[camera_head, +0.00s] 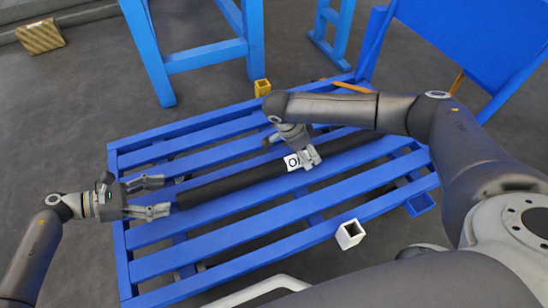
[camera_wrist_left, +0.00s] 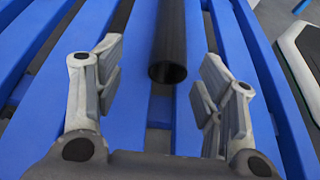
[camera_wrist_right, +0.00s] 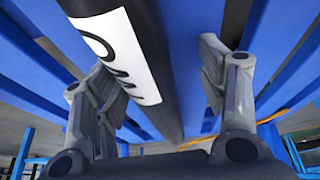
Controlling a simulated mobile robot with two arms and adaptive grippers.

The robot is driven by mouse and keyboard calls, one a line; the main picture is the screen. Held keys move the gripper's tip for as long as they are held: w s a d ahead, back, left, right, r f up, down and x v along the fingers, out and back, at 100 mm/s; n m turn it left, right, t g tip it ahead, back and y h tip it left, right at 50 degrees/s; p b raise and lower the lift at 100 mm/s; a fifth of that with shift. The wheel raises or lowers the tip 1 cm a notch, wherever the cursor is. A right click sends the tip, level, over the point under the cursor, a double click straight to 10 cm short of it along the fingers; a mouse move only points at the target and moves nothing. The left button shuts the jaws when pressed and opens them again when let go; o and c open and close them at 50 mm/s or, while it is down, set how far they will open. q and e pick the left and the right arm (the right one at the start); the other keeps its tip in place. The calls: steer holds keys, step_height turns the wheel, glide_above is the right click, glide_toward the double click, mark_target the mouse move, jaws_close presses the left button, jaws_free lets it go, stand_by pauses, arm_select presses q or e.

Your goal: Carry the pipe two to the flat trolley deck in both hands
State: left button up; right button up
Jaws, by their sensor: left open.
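A dark pipe (camera_head: 235,184) lies across a blue slatted platform (camera_head: 262,239); a white label (camera_head: 292,162) wraps it, its lettering partly hidden. I cannot tell whether this platform is the trolley deck. My left gripper (camera_head: 167,195) is open at the pipe's left end. In the left wrist view the open end of the pipe (camera_wrist_left: 168,68) lies centred between the spread fingers, apart from both. My right gripper (camera_head: 309,157) is over the pipe beside the label. In the right wrist view the pipe (camera_wrist_right: 150,30) passes between its open fingers, nearer the left one.
A white square post (camera_head: 350,234) and a yellow one (camera_head: 262,88) stand at the platform's edges. A blue frame (camera_head: 205,55) stands behind, and a blue panel (camera_head: 470,40) rises at the back right. A striped block (camera_head: 40,36) sits far left.

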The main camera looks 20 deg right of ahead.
arm_select(q)
steer(key=shift+r, duration=0.1)
arm_select(e)
steer(key=shift+w+r, duration=0.1)
steer(key=o, duration=0.4)
steer(key=shift+o, duration=0.2)
steer(key=v, duration=1.1)
steer(key=shift+a+r, duration=0.15)
steer(key=shift+r, duration=0.25)
